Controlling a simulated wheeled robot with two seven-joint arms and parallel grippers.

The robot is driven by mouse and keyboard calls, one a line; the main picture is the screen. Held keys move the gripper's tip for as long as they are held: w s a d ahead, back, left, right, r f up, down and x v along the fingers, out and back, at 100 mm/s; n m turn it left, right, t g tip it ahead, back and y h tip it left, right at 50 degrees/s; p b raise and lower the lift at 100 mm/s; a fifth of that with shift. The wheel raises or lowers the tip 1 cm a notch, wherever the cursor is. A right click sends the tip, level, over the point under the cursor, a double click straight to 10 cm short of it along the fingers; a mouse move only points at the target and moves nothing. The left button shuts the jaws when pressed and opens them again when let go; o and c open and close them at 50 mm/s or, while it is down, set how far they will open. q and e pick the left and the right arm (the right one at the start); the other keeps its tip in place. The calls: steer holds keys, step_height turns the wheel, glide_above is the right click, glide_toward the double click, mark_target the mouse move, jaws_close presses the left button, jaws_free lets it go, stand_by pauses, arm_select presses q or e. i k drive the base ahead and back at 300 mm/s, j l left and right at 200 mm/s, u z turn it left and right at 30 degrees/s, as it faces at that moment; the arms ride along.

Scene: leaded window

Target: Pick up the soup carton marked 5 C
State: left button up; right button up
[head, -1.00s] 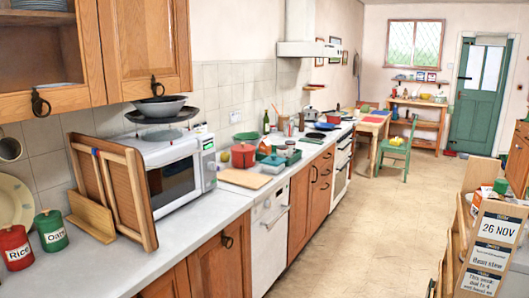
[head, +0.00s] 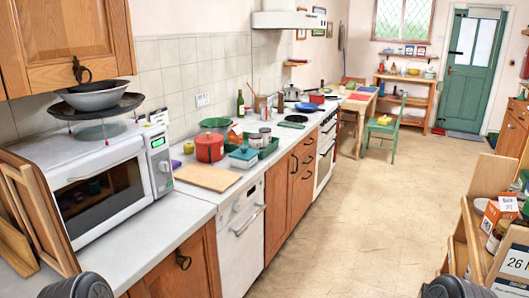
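No carton with a readable 5 C mark shows in the head view. An orange and white carton (head: 497,214) stands on the wooden shelf unit at the right; its print is too small to read. A small orange box-like thing (head: 235,135) stands on the counter behind the red pot; I cannot tell whether it is a carton. Dark rounded parts of my arms show at the bottom left and bottom right edges. Neither gripper's fingers are in view.
A card marked 26 (head: 515,262) fronts the shelf unit (head: 470,240). The floor (head: 345,205) between is clear.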

mark_target(236, 134)
steer(key=i+l+z, duration=0.2)
steer(key=i, duration=1.35)
steer(key=i+l+z, duration=0.15)
steer(key=i, duration=1.4)
